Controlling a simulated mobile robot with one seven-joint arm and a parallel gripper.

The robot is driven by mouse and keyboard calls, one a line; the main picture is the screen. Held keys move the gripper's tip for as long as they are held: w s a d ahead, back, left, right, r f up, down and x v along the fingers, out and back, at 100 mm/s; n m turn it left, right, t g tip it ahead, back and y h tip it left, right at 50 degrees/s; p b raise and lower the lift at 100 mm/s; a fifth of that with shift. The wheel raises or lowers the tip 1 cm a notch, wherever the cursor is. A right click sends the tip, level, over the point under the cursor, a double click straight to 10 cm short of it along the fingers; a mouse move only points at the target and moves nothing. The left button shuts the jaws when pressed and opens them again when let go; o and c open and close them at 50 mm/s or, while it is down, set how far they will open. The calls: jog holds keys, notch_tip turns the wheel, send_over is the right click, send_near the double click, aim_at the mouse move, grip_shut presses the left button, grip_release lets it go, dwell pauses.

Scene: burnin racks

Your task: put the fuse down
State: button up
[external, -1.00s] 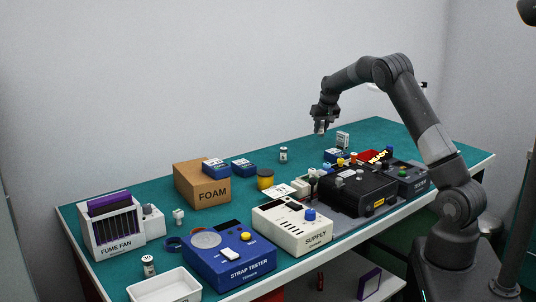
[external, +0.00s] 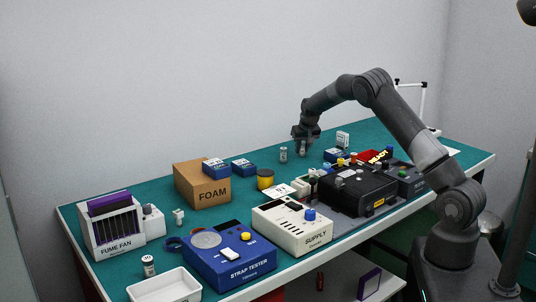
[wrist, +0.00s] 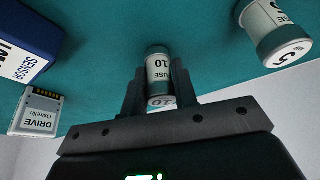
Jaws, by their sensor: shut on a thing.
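The fuse (wrist: 158,72), a small white cylinder with dark green bands and the number 10, sits between the two dark fingers of my gripper (wrist: 157,88) in the wrist view. My gripper is shut on it. In the external view my gripper (external: 303,143) points down over the back part of the green bench, with the fuse (external: 302,151) below it. I cannot tell whether the fuse's lower end touches the bench. A similar cylinder marked 5 (wrist: 272,32) stands apart to the right in the wrist view; it stands left of my gripper in the external view (external: 283,155).
A drive card (wrist: 38,112) and a blue sensor box (wrist: 27,38) are at the wrist view's left. A yellow-and-black roll (external: 265,179), foam box (external: 205,190), black unit (external: 358,192) and supply (external: 292,225) stand on the bench (external: 225,255). Bare green surface surrounds the fuse.

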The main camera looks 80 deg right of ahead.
jog(key=shift+f, duration=0.2)
jog(key=o, duration=1)
jog(key=v, duration=1.2)
jog(key=shift+r, duration=0.2)
